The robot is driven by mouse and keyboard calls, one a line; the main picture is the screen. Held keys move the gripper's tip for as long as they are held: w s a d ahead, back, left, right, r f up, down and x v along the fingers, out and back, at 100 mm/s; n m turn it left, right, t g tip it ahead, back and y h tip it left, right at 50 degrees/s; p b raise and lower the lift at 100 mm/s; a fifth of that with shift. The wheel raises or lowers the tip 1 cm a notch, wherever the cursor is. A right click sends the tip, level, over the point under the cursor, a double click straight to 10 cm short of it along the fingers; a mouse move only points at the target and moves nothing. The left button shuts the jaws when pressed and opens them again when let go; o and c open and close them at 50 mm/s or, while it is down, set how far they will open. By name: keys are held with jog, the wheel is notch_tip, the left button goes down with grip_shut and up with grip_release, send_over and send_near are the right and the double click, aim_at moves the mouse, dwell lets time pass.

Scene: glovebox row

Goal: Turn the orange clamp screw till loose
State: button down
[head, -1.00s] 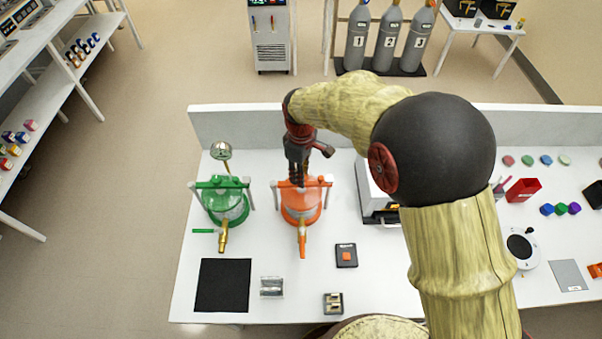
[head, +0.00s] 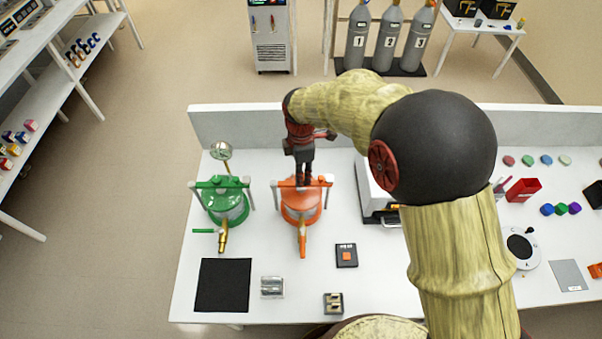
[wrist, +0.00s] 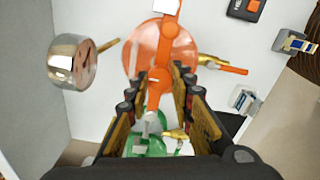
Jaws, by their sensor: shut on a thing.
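The orange vessel (head: 302,212) stands on the bench with an orange clamp bar (head: 323,184) across its top and a spout toward the front. My gripper (head: 303,184) points down onto the middle of that bar, where the orange clamp screw sits. The fingers largely hide the screw in the head view. In the wrist view the orange vessel's lid (wrist: 140,50) and clamp bar (wrist: 168,42) lie past the fingertips. My gripper (wrist: 158,72) is shut on the screw there; the exact contact is hard to see.
A green vessel (head: 226,207) with a gauge (head: 221,150) behind it stands close at left. A white-and-black device (head: 372,195) stands close at right. A black mat (head: 223,285) and small blocks lie in front. A low wall (head: 240,122) runs behind the bench.

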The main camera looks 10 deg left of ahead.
jog(key=shift+n, duration=0.3)
jog(key=c, duration=1.6)
grip_release()
jog(key=shift+o, duration=0.3)
jog(key=shift+r, duration=0.1)
notch_tip(320, 180, up, 12)
